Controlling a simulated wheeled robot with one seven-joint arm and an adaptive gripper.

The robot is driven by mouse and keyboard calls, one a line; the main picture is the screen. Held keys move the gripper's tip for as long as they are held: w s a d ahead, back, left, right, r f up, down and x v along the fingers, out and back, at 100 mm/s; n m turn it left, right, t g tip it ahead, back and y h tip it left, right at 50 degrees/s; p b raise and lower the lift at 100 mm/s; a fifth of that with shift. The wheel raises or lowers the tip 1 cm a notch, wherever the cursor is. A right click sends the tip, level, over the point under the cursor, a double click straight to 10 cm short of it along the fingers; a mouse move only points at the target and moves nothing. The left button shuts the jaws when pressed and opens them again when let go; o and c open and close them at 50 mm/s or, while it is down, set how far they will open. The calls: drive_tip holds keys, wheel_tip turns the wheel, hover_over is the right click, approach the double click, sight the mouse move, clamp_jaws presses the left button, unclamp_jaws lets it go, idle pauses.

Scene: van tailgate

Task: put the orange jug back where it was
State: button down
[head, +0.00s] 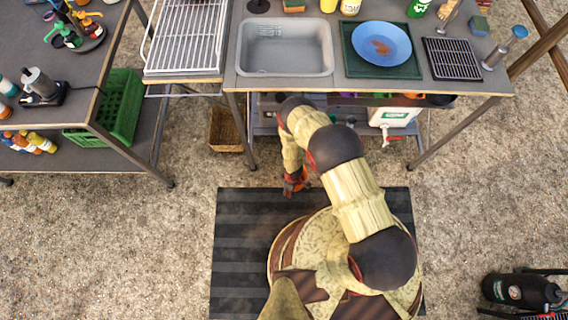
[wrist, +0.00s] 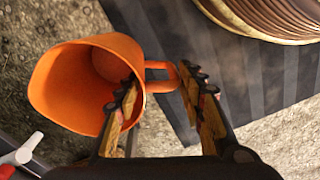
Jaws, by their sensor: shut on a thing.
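The orange jug (wrist: 62,92) shows on the left of the wrist view, its open mouth turned toward the camera and its inside looking empty. Its handle (wrist: 160,68) reaches right, between the fingers of my gripper (wrist: 160,84). The gripper is shut on the handle, with the jug's body beside the left finger. In the head view my gripper (head: 294,182) hangs low in front of the workbench, over the far edge of the striped mat. The jug cannot be made out clearly there.
The workbench (head: 415,88) holds a sink (head: 285,47) and a blue plate (head: 381,43). Beneath it are a shelf, a white canister with a red tap (head: 394,117) and a wicker basket (head: 226,130). A green crate (head: 118,110) sits left.

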drive_tip(key=w+a+f+b, duration=0.3)
drive_tip(key=w+f+b, duration=0.1)
drive_tip(key=f+b, duration=0.4)
drive_tip(key=shift+w+f+b, duration=0.15)
drive_tip(key=shift+f+b, duration=0.15)
drive_tip(key=shift+f, duration=0.35)
drive_tip(key=c, duration=1.1)
unclamp_jaws()
drive_tip(key=shift+c, duration=0.2)
wheel_tip(320, 180, up, 12)
drive_tip(key=p, duration=0.5)
drive_tip(key=shift+w+d, duration=0.15)
drive_tip(key=shift+w, duration=0.15)
